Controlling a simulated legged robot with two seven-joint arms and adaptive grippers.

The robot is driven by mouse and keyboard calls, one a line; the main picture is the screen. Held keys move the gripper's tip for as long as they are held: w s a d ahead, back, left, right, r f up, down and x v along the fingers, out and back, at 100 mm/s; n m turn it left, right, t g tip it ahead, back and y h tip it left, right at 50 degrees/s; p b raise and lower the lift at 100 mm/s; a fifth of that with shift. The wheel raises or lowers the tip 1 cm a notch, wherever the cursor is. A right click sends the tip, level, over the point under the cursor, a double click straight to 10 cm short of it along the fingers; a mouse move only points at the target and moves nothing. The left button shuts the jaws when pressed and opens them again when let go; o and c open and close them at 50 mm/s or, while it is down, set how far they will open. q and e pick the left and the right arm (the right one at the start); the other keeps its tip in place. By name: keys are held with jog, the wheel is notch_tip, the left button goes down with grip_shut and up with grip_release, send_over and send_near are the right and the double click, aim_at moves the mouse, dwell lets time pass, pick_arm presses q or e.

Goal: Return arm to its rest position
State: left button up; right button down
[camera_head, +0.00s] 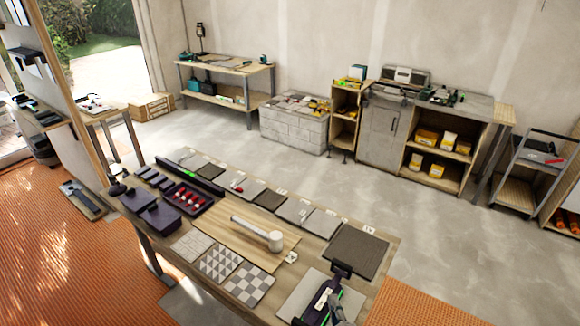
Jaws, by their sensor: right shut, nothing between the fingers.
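My right gripper (337,309) shows small at the bottom edge, right of centre, over the front right of the workbench (385,262). It is shut and empty. It overlaps a dark tool with green strips (318,303) that lies on a large grey tile (297,298); whether they touch I cannot tell. My left gripper is not in view. A white mallet (262,236) lies on a wooden board (215,228) at the middle of the bench. Patterned tiles (220,262) lie in front of the board.
A row of sample tiles (270,200) and a dark tile (356,250) line the bench's far side. A dark tray with red pieces (188,203) and dark boxes (137,200) stand at left. Beyond is open concrete floor (430,220), then shelves and cabinets (380,135) along the wall.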

jog(key=s+d+f+m+g+h, duration=0.2)
jog(key=s+d+f+m+g, duration=0.25)
jog(key=f, duration=0.25)
jog(key=s+d+f+m+g+h, duration=0.1)
jog(key=s+d+f+m+g, duration=0.2)
jog(key=s+f+m, duration=0.3)
jog(key=s+d+f+m+g, duration=0.1)
jog(key=s+f+m+g, duration=0.15)
jog(key=s, duration=0.45)
jog(key=s+d+f+m+g, duration=0.1)
jog(key=s+f+g, duration=0.3)
jog(key=s, duration=0.4)
notch_tip(320, 180, down, 25)
jog(key=g, duration=0.1)
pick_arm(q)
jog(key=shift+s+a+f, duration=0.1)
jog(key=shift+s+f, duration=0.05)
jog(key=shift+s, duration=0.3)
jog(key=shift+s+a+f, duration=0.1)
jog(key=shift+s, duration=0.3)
pick_arm(e)
jog(key=s+d+f+g, duration=0.1)
jog(key=s+d+f, duration=0.1)
jog(key=s+f, duration=1.5)
jog(key=shift+s+d+f+y, duration=0.15)
jog(key=shift+s+d+y, duration=0.2)
jog(key=shift+s, duration=0.65)
